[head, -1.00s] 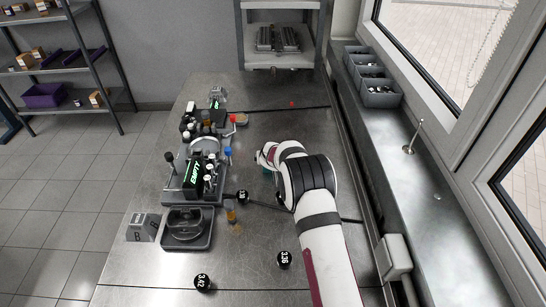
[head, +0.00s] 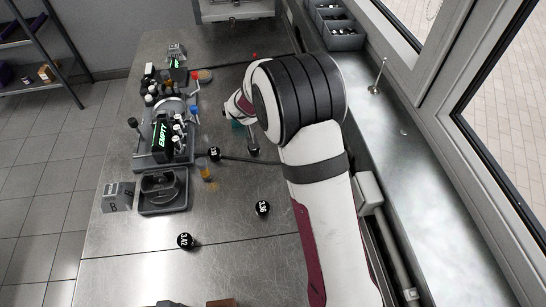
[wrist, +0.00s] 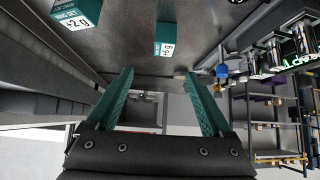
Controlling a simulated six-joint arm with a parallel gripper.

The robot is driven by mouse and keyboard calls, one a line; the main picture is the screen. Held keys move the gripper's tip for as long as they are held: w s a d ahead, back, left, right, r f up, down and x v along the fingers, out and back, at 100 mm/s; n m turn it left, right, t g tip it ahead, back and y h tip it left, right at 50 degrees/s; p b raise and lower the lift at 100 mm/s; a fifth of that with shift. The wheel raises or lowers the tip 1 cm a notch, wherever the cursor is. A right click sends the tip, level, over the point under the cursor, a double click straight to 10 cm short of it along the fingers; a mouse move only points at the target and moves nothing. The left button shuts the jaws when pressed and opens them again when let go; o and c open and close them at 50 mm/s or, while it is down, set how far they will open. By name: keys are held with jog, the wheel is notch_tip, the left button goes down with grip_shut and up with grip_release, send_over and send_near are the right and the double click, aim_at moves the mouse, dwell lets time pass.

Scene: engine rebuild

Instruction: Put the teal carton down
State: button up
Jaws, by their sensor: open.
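In the wrist view, my gripper (wrist: 159,73) has its two teal fingers spread, with nothing between them. A teal carton (wrist: 168,35) with a white label stands on the metal bench beyond the fingertips, apart from them. In the head view, my arm covers most of the gripper. A small teal patch shows below my wrist; I cannot tell whether it is a carton or a finger.
On the left of the metal bench (head: 130,262) stand a black "EMPTY" block (head: 162,138), several small bottles and a grey fixture (head: 163,188). Black round tags (head: 185,241) lie toward the front. The window sill (head: 425,190) bounds the right. The front middle is largely clear.

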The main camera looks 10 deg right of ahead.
jog(key=s+d+r+m+g+h, duration=0.1)
jog(key=s+d+r+m+h, duration=0.45)
jog(key=s+d+r, duration=0.9)
jog(key=s+a+f+m+g+y, duration=0.1)
jog(key=s+f+g+y, duration=0.1)
jog(key=s, duration=1)
jog(key=s+a+f+g+y, duration=0.1)
jog(key=s+g, duration=0.4)
jog(key=s, duration=0.7)
notch_tip(320, 180, down, 2)
jog(key=shift+s+a+f+m+y, duration=0.1)
jog(key=shift+s+a+m+y, duration=0.2)
jog(key=shift+a, duration=0.35)
jog(key=shift+o, duration=0.5)
jog(key=s+a+g+y, duration=0.1)
jog(key=s+a+y, duration=0.2)
jog(key=s+a, duration=0.2)
jog(key=shift+a+f, duration=0.15)
jog(key=shift+a, duration=0.15)
